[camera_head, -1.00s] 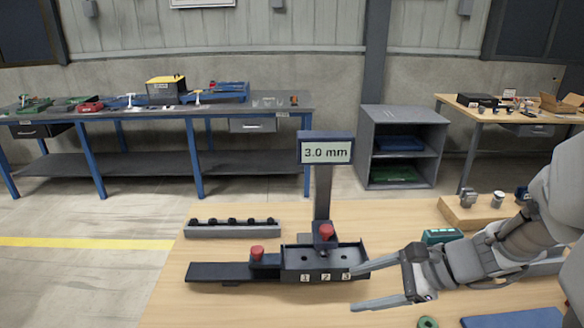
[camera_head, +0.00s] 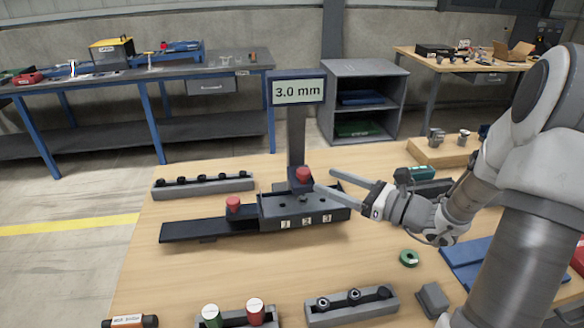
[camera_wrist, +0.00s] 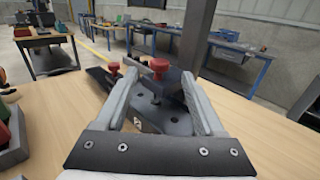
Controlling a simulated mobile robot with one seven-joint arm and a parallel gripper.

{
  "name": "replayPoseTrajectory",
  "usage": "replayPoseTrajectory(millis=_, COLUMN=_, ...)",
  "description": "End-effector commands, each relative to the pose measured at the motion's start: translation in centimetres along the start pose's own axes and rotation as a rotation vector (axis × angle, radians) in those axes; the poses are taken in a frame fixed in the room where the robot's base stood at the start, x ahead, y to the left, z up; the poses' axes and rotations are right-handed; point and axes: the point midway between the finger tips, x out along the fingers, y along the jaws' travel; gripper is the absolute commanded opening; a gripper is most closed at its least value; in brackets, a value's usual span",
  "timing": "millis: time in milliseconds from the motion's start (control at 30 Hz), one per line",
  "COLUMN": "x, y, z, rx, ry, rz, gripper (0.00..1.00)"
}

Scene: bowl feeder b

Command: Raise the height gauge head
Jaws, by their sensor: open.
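The height gauge has a dark upright column (camera_head: 296,136) topped by a display (camera_head: 298,92) reading 3.0 mm. Its head (camera_head: 297,187), a small dark block with a red knob (camera_head: 303,174), sits low on the column, over the numbered fixture (camera_head: 310,209). My gripper (camera_head: 327,179) is open and empty, just right of the red knob, its fingers pointing left towards it. In the wrist view the knob (camera_wrist: 159,66) shows between the fingertips (camera_wrist: 160,69); I cannot tell whether either finger touches it. Part of the head is hidden behind the knob and fingers.
A second red knob (camera_head: 233,204) stands on the slide left of the fixture. A grey rail (camera_head: 203,186) lies behind it. A green ring (camera_head: 409,258), a blue mat (camera_head: 478,262) and a grey block with pegs (camera_head: 350,306) lie towards the front.

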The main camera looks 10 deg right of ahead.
Motion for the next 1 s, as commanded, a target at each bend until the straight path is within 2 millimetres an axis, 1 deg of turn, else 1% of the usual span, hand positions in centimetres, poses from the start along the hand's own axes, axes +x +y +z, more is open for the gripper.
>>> replayPoseTrajectory(millis=33, x=1.3, y=0.1, z=-0.1, rx=-0.001, ry=-0.001, rz=0.005, gripper=0.70)
replayPoseTrajectory(millis=300, x=7.0, y=0.1, z=-0.1, rx=-0.001, ry=0.000, rz=0.004, gripper=0.70)
replayPoseTrajectory(millis=400, x=8.6, y=0.1, z=-0.1, rx=-0.001, ry=0.000, rz=0.003, gripper=0.70)
replayPoseTrajectory(millis=500, x=9.8, y=0.0, z=-0.1, rx=0.000, ry=0.001, rz=0.002, gripper=0.70)
replayPoseTrajectory(millis=667, x=10.7, y=0.0, z=0.0, rx=-0.001, ry=0.001, rz=0.001, gripper=0.70)
replayPoseTrajectory(millis=933, x=10.8, y=0.0, z=0.0, rx=0.000, ry=0.002, rz=0.000, gripper=0.70)
replayPoseTrajectory(millis=967, x=10.8, y=0.0, z=0.0, rx=0.000, ry=0.002, rz=0.000, gripper=0.67)
replayPoseTrajectory(millis=1000, x=10.8, y=0.0, z=0.0, rx=0.000, ry=0.002, rz=0.000, gripper=0.60)
